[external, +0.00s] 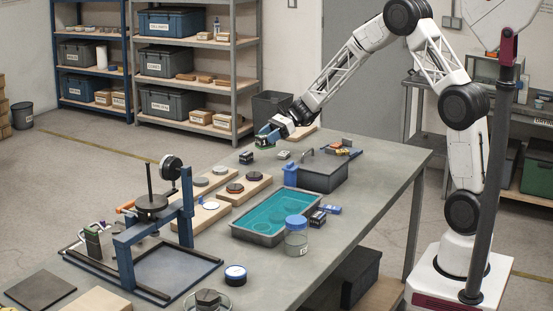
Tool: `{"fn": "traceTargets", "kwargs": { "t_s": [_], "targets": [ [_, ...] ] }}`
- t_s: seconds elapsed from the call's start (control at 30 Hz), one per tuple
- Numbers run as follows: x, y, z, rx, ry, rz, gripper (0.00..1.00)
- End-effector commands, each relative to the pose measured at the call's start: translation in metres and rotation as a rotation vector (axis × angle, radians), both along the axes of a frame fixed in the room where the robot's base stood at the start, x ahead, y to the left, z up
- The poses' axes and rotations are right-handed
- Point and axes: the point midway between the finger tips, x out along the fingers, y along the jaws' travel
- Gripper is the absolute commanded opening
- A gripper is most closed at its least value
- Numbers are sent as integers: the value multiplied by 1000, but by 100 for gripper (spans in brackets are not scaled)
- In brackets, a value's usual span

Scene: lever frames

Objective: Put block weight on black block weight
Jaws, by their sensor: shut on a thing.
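My gripper (266,139) is low over the far left end of the workbench, with blue-green parts at its tip. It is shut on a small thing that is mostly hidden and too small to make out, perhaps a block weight. A small black block (246,157), which looks like the black block weight, sits on the bench just below and to the left of my gripper. A gap seems to show between them. A small light grey block (284,155) lies on the bench to the right of the black one.
Wooden boards with round discs (235,188) lie in front of the black block. A blue lever frame (130,250) fills the near left.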

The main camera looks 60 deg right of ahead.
Motion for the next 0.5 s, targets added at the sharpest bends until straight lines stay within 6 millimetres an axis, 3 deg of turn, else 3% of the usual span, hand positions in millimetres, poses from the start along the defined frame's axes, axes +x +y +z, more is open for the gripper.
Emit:
{"fn": "traceTargets", "kwargs": {
  "t_s": [0.23,0.5],
  "targets": [
    [1,0,18,0,-5,1,0],
    [1,0,54,-1,-6,0,0]
  ]
}}
